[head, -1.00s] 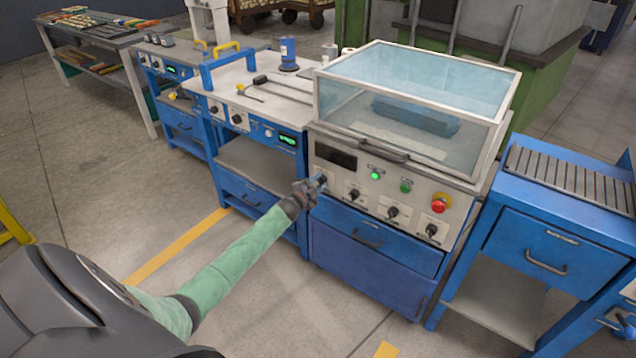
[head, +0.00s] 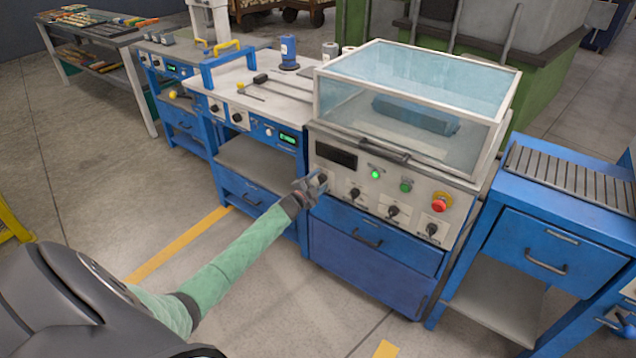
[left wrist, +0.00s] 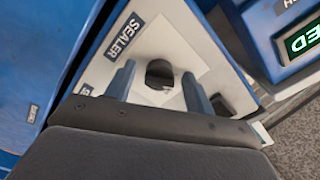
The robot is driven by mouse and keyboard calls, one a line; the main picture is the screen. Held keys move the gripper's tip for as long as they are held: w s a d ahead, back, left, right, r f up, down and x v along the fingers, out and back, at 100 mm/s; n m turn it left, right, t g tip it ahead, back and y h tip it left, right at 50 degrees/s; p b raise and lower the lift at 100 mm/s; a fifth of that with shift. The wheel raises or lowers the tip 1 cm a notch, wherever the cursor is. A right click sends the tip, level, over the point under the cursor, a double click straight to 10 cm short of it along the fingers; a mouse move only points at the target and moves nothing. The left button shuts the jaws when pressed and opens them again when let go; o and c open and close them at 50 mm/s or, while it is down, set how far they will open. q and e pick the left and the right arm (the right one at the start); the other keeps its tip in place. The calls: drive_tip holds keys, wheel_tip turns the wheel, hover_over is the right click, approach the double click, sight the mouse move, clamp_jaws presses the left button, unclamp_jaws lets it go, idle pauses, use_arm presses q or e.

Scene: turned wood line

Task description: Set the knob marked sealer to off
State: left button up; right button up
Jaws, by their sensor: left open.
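The sealer knob (left wrist: 160,74) is a dark round knob on a pale plate, beside a SEALER label (left wrist: 124,36) in the left wrist view. My left gripper (left wrist: 158,78) is open, with one finger on each side of the knob; I see a gap on both sides. In the head view my left gripper (head: 311,185) is at the left end of the control panel (head: 368,207) and covers much of that knob. The knob's pointer and its off mark are not readable. My right gripper is not in view.
Further right on the panel are more black knobs (head: 393,211), a lit green lamp (head: 376,174), a green button (head: 406,185) and a red stop button (head: 440,201). A glass hood (head: 410,95) sits above. A blue cart (head: 550,240) stands to the right.

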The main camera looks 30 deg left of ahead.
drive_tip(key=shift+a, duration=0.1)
use_arm(q)
drive_tip(key=s+b, duration=0.1)
drive_tip(key=s, duration=0.6)
drive_tip(key=shift+s+a, duration=0.15)
drive_tip(key=shift+s, duration=0.25)
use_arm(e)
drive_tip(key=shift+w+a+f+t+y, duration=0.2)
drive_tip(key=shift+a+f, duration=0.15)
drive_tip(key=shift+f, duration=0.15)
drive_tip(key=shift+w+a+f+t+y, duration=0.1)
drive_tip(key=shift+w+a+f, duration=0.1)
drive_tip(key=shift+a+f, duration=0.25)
